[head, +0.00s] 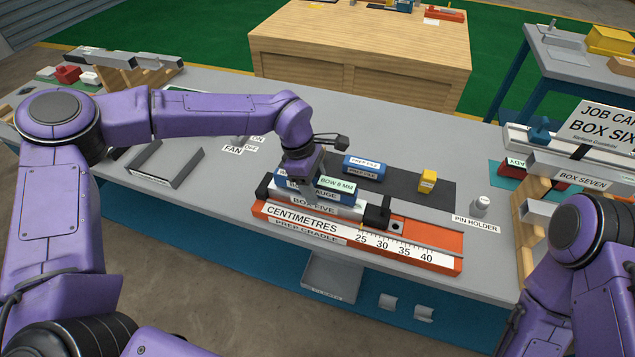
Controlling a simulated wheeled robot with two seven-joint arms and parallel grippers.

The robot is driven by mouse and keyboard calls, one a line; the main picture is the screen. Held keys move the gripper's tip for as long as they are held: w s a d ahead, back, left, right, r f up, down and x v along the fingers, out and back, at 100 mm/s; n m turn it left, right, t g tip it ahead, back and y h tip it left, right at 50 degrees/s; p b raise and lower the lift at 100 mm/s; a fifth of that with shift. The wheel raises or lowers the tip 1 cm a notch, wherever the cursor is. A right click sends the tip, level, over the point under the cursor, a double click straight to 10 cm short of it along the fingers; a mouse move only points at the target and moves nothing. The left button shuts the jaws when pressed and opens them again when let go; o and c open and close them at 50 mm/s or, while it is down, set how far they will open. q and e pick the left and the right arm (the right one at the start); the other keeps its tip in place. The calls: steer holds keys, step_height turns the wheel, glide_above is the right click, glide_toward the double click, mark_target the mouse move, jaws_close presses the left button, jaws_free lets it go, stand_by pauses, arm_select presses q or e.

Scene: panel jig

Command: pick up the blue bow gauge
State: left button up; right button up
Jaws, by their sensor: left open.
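The blue bow gauge (346,195) lies on top of a grey bar labelled BOX FIVE (330,208). Its top label reads BOW 0 MM. The bar sits in the orange prep cradle (440,262), which has a centimetre scale. My left gripper (309,190) points down at the gauge with its jaws open. The gripper covers the gauge's left-middle part. Whether the fingers touch it I cannot tell. My right arm shows at the lower right, but its gripper is out of view.
A blue prep file (367,162) and a yellow block (427,181) lie on the dark mat behind the cradle. Black clamp parts (379,211) stand at the bar's right end. A pin holder (480,206) stands further right. A grey tray (165,167) is at the left.

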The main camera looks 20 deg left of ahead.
arm_select(q)
jaws_close()
